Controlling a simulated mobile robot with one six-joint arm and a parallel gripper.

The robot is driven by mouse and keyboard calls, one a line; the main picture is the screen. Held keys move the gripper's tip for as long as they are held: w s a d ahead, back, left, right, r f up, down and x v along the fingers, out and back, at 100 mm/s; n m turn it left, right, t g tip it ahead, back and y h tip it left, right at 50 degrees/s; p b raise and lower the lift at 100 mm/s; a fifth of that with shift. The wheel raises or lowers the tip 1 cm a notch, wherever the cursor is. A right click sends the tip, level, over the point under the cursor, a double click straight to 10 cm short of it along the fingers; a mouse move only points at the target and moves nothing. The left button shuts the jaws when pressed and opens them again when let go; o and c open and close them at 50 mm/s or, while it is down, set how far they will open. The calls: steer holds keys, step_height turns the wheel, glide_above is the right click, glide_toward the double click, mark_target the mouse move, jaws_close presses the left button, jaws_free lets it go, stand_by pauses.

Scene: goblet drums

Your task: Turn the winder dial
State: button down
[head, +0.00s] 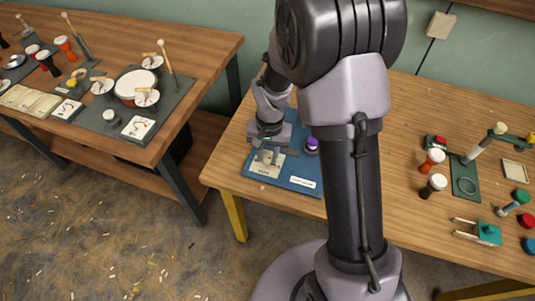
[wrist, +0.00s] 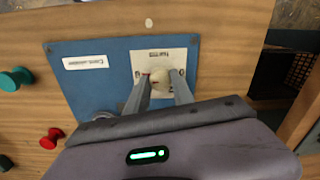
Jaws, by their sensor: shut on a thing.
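The winder dial (wrist: 161,75) is a small round cream knob on a pale printed card (wrist: 148,57). The card is on a blue board (wrist: 95,88) with a white label (wrist: 85,62) that seems to read "Cord winder". My gripper (wrist: 160,80) has one finger on each side of the dial and is shut on it. In the head view my gripper (head: 267,154) reaches down over the left part of the blue board (head: 288,172), and the dial is mostly hidden there. A small red mark shows by the dial's left edge in the wrist view.
A purple-topped part (head: 312,144) stands on the board just right of my gripper. Small drums (head: 433,185) and a green stand (head: 465,182) are further right on the bench. Another bench (head: 200,45) with drums stands left, across a gap.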

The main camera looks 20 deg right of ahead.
mark_target(270, 158)
stand_by(0.4)
steer(key=c, duration=1.1)
jaws_free()
step_height(270, 158, up, 17)
steer(key=p, duration=0.7)
steer(key=shift+s+d+r, duration=0.15)
steer(key=shift+d+r, duration=0.05)
steer(key=shift+d, duration=0.1)
